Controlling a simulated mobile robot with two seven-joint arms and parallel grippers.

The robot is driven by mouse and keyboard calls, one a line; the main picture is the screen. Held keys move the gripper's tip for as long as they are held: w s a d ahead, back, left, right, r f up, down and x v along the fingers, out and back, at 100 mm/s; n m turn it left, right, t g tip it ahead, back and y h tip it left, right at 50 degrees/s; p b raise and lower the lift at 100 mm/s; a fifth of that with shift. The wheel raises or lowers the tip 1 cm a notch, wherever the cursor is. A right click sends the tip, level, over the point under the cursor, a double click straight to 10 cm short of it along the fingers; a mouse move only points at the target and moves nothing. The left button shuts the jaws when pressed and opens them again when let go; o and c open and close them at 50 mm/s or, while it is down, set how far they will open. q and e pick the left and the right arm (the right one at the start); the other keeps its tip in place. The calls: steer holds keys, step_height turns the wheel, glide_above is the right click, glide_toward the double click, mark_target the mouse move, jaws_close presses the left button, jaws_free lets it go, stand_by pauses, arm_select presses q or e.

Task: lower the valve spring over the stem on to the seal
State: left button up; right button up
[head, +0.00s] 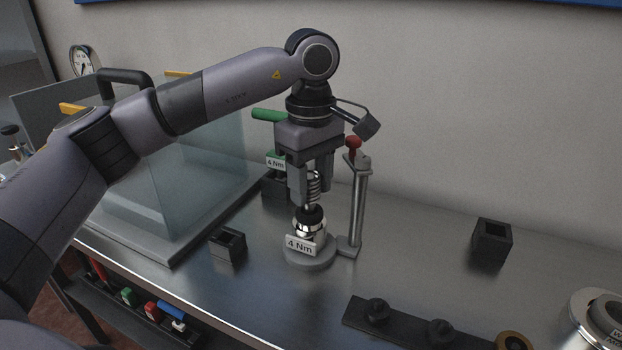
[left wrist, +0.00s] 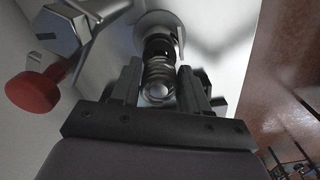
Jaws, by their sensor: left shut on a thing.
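The valve spring (head: 314,187) is a small silver coil between the fingers of my left gripper (head: 314,194), which is shut on it. It also shows between the fingers in the left wrist view (left wrist: 158,72). The spring is roughly upright, above the black seal (head: 310,216), which tops a shiny metal piece on a round grey base (head: 312,262). A short length of bright metal, apparently the stem, shows just under the coil. A bright round end shows at the coil's near end in the left wrist view. How far the stem is inside the coil is unclear.
A metal post (head: 357,205) with a red knob (head: 353,145) stands close right of the base. A clear-walled box (head: 200,170) fills the left. Small black holders (head: 228,244) (head: 492,240) and a dark strip (head: 410,328) flank free bench. A "4 Nm" label (head: 300,246) fronts the base.

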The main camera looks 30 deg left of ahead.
arm_select(q)
steer(key=shift+f+b, duration=0.75)
steer(key=shift+f, duration=0.45)
steer(key=o, duration=1.1)
steer(key=shift+r, duration=0.1)
step_height(320, 180, up, 7)
steer(key=shift+r, duration=0.1)
steer(key=shift+r, duration=0.1)
